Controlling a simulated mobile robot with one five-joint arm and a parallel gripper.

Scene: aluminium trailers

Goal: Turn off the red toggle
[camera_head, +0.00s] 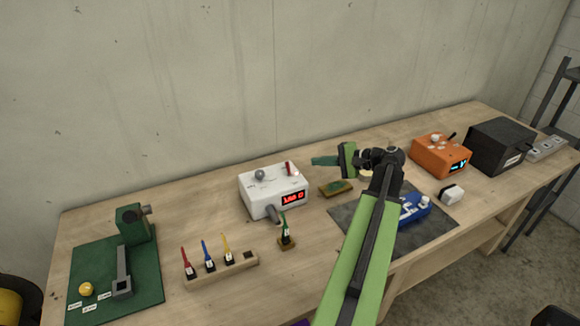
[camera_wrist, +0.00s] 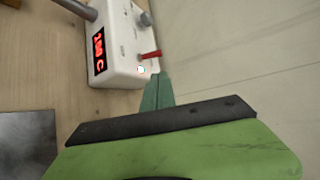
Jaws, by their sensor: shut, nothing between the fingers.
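The red toggle (camera_head: 291,168) stands on the top right part of a white box (camera_head: 258,196) with a lit red display. In the wrist view the red toggle (camera_wrist: 150,55) sticks out from the white box (camera_wrist: 127,40), close beyond my fingertips. My gripper (camera_head: 314,161) is shut and empty, pointing left toward the toggle from its right side. In the wrist view my gripper (camera_wrist: 160,75) shows its green fingers together, with a small gap seeming to lie between the tips and the toggle. I cannot tell for sure whether they touch.
A grey knob (camera_head: 259,174) sits on the same box. A rack (camera_head: 250,259) with red, blue and yellow tools stands in front. An orange box (camera_head: 440,157) and a black box (camera_head: 503,145) stand to the right. The wall is close behind.

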